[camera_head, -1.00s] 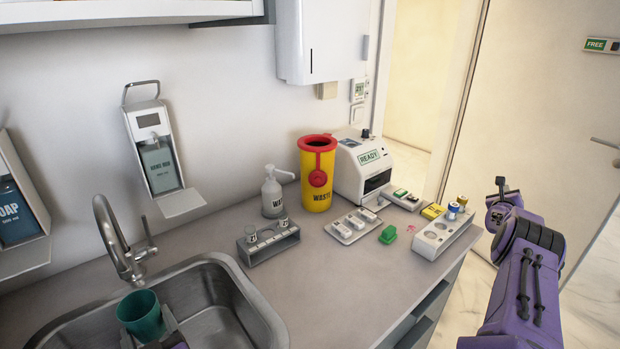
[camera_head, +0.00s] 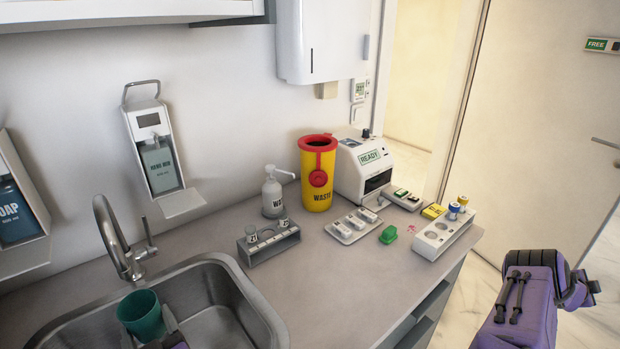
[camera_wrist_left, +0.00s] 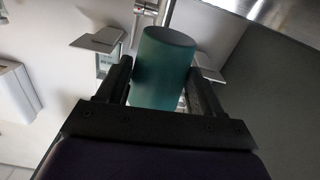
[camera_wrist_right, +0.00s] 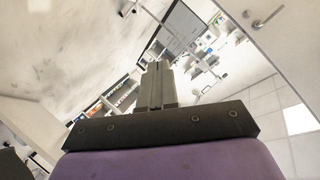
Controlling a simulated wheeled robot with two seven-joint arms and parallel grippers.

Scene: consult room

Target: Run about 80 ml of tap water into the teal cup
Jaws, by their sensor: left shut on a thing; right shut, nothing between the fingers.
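The teal cup (camera_head: 141,314) is over the left part of the steel sink, close below the tap (camera_head: 122,242). It looks upright, with its open top towards the head camera. My left gripper (camera_wrist_left: 162,90) is shut on the teal cup, one finger on each side; the cup also shows in the left wrist view (camera_wrist_left: 164,66). No water stream is visible, and I cannot tell whether there is water in the cup. My right gripper (camera_wrist_right: 158,72) shows in the right wrist view with its fingers together and nothing between them.
The sink (camera_head: 215,290) takes up the front left of the counter (camera_head: 330,270). A tube rack (camera_head: 268,246), a soap pump (camera_head: 272,192), a yellow waste bin (camera_head: 317,185), a tray (camera_head: 352,228) and a white rack (camera_head: 440,238) stand to its right. The counter's front middle is clear.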

